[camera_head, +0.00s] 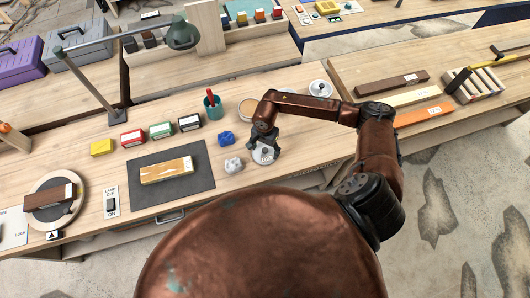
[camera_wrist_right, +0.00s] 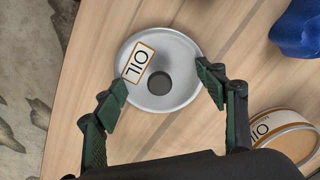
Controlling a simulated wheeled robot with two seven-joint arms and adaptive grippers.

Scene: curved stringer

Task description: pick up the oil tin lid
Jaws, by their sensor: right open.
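The oil tin lid is a round silver disc (camera_wrist_right: 178,88) with a dark round centre and an orange-edged OIL label. It lies on the wooden bench and also shows in the head view (camera_head: 264,155), partly under my right gripper. My right gripper (camera_head: 262,140) is above it. In the right wrist view my right gripper (camera_wrist_right: 165,82) is open, with one fingertip near each side of the lid and nothing held. A round tin with an OIL label (camera_wrist_right: 285,132) stands at the lower right of the wrist view, partly cut off. My left gripper is not in view.
A blue crumpled cloth (camera_head: 226,138) and a white one (camera_head: 234,164) lie left of the lid. A dark mat (camera_head: 200,190) with a wooden block is farther left. Another silver disc (camera_head: 320,87) lies behind my right arm. A green cup (camera_head: 213,108) stands behind.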

